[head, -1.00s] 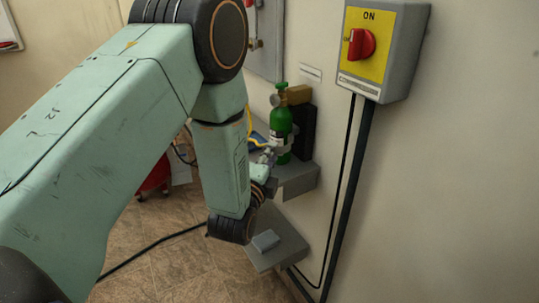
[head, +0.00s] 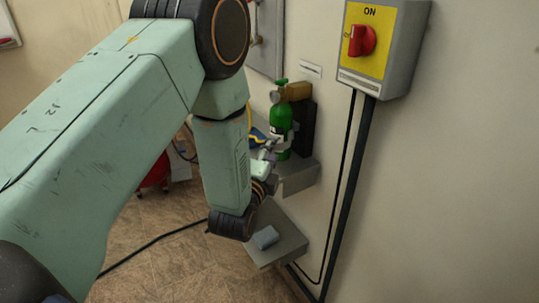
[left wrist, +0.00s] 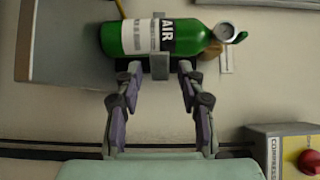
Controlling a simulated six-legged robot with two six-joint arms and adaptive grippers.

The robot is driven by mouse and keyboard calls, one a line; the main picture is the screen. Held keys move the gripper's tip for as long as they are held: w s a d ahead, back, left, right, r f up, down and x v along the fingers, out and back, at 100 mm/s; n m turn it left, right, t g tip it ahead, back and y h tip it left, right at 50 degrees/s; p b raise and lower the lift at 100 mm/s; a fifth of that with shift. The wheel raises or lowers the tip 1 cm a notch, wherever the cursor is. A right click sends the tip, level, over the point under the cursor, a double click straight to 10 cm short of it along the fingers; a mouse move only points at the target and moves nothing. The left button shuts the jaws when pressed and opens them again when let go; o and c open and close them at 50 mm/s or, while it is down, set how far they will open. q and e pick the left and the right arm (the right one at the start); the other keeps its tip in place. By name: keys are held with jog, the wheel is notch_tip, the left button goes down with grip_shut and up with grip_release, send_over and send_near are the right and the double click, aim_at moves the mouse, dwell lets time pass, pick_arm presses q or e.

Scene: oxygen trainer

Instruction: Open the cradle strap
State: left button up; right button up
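The green cylinder (head: 280,122) stands upright against a dark backing on a grey wall shelf. In the left wrist view it lies across the top, its label (left wrist: 138,37) reading AIR. A narrow grey piece, seemingly the cradle strap (left wrist: 160,66), shows at the cylinder's edge; I cannot tell whether it is fastened. My left gripper (left wrist: 160,72) is open, its two fingers apart on either side of that grey piece. Contact is unclear. In the head view the left gripper (head: 271,150) is small, right in front of the cylinder. My right gripper is not in view.
A grey switch box with a red knob (head: 362,40) is on the wall at the right, cables running down from it. A lower grey shelf (head: 285,245) carries a small blue-grey block (head: 266,237). A gauge (left wrist: 224,31) sits at the cylinder's top end.

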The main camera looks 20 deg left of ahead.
pick_arm(q)
jog(key=s+d, duration=0.1)
jog(key=s, duration=1)
jog(key=shift+s+d, duration=0.25)
jog(key=shift+s, duration=0.15)
jog(key=s+f+n+g+h, duration=0.1)
jog(key=s+f+n+g, duration=0.4)
jog(key=f, duration=0.4)
jog(key=s+f+n+g, duration=0.4)
jog(key=f+n+g, duration=0.1)
jog(key=f+n, duration=0.25)
jog(key=s+f+n+g, duration=0.2)
jog(key=s+f+g, duration=0.2)
jog(key=s, duration=0.5)
jog(key=s+d+f+n+g+h, duration=0.1)
jog(key=s+f, duration=0.4)
jog(key=s, duration=0.5)
jog(key=n+g, duration=0.1)
jog(key=g, duration=0.1)
jog(key=shift+d+f+g, duration=0.2)
jog(key=shift+f+g, duration=0.2)
